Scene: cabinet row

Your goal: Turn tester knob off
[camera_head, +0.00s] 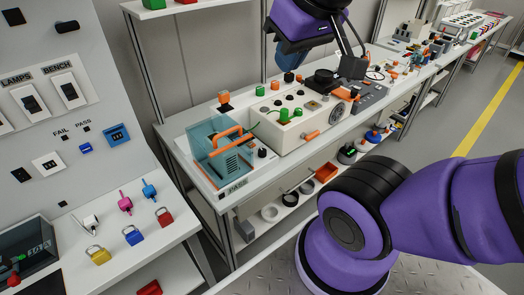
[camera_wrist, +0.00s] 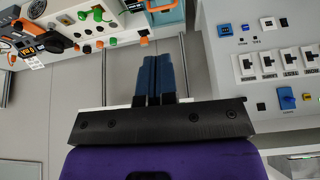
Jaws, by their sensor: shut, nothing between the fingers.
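My gripper (camera_head: 291,76) hangs above the back of the bench in the head view, behind a cream box (camera_head: 278,128) with green, orange and black knobs. In the wrist view the blue fingers of my gripper (camera_wrist: 159,62) lie side by side, shut and empty, touching no knob. A large black round knob (camera_head: 323,77) shows to the right of the fingers in the head view. A dark grey meter-like unit (camera_head: 370,96) stands right of the cream box; it also shows in the wrist view (camera_wrist: 32,38). I cannot tell which knob is the tester's.
A teal clear cover with an orange handle (camera_head: 222,150) stands at the bench's near end. A white switch panel (camera_wrist: 272,62) is at the right in the wrist view. Coloured padlocks (camera_head: 133,236) lie on the near-left shelf. More benches run back along the wall.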

